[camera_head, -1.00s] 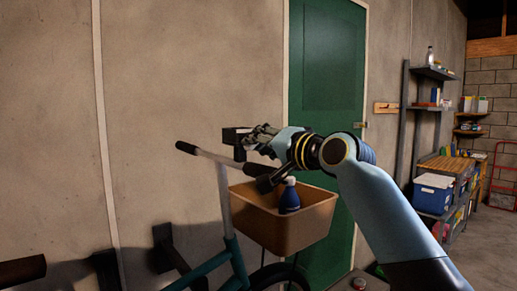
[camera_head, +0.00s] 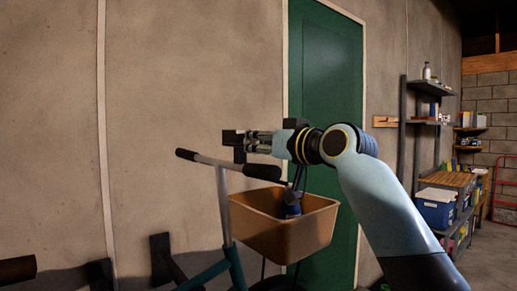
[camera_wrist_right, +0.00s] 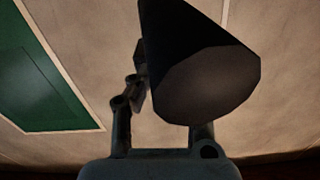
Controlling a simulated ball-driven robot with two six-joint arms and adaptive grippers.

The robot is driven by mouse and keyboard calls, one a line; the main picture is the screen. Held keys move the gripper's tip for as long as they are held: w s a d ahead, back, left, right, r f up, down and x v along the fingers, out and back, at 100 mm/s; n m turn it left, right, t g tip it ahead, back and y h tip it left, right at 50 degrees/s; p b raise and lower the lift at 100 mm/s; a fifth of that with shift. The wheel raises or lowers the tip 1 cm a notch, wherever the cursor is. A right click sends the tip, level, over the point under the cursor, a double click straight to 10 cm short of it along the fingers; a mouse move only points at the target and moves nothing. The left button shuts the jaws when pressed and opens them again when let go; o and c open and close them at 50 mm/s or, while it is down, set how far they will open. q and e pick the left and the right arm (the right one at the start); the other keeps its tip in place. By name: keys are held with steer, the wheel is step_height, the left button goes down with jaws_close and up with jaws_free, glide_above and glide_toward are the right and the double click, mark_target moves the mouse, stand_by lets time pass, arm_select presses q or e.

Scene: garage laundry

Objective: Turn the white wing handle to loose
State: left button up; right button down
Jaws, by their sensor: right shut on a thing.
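My right gripper (camera_head: 244,140) is just above the bicycle handlebar (camera_head: 212,162), with its fingers pointing left. It is shut on a dark thing; in the head view a dark block (camera_head: 232,137) shows at the fingertips. In the right wrist view a large dark, blunt-ended shape (camera_wrist_right: 205,75) fills the space before the gripper and hides much of its right finger. I cannot make out any white wing handle in either view. My left gripper is not in view.
A green door (camera_head: 325,100) stands behind. Shelves (camera_head: 430,120) and a blue bin (camera_head: 436,207) are at the right. The concrete wall at left is bare higher up.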

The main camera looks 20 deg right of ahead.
steer(key=shift+n, duration=0.7)
steer(key=c, duration=1.4)
jaws_free()
steer(key=shift+w, duration=0.1)
steer(key=shift+o, duration=0.2)
steer(key=v, duration=1.2)
